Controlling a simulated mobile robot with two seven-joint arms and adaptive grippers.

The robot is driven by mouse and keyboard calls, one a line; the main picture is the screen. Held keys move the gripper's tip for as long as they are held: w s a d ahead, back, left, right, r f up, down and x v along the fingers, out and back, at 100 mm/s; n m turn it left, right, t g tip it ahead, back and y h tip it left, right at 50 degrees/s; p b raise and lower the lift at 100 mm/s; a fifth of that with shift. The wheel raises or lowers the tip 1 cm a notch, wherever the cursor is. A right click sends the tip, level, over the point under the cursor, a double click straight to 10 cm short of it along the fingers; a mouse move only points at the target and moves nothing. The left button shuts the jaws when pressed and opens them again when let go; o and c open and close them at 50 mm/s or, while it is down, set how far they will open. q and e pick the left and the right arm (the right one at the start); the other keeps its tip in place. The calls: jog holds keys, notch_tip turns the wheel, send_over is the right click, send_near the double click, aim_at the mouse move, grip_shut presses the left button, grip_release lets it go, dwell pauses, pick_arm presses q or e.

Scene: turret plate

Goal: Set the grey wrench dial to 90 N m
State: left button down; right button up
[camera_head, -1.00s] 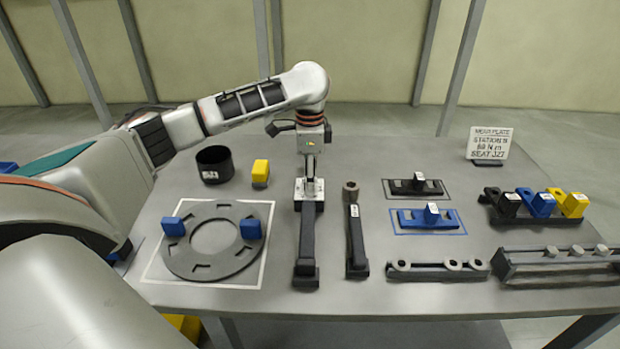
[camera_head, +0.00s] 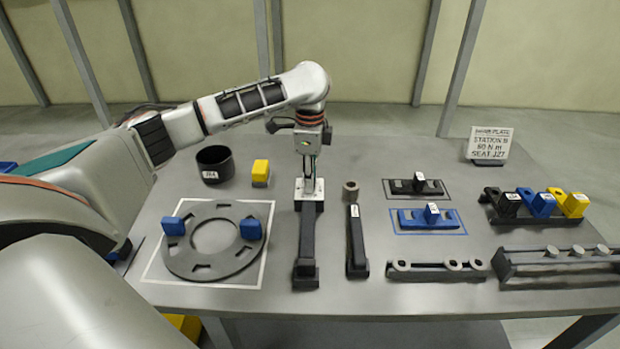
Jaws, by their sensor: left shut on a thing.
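A long dark grey wrench (camera_head: 307,242) lies on the table, pointing away from me. At its far end is a pale square block with a small upright part, the dial (camera_head: 308,190). My left gripper (camera_head: 309,178) points straight down over this end and is shut on the dial. The fingers hide part of the dial, and its setting is too small to read. A second, shorter dark wrench (camera_head: 356,245) with a round grey socket at its far end lies just to the right. My right gripper is out of view.
A ring plate (camera_head: 183,260) with two blue blocks lies left. A black cup (camera_head: 213,160) and yellow block (camera_head: 260,171) stand behind it. Right are blue (camera_head: 410,220) and black (camera_head: 405,187) fixtures, racks (camera_head: 535,260) and a sign (camera_head: 489,145) whose writing is blurred.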

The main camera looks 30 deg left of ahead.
pick_arm(q)
jog(key=m, duration=2.1)
jog(key=shift+m, duration=0.3)
dwell(0.4)
jog(key=c, duration=1.8)
grip_release()
jog(key=shift+s, duration=0.1)
jog(key=shift+a+r, duration=0.1)
jog(key=shift+r, duration=0.05)
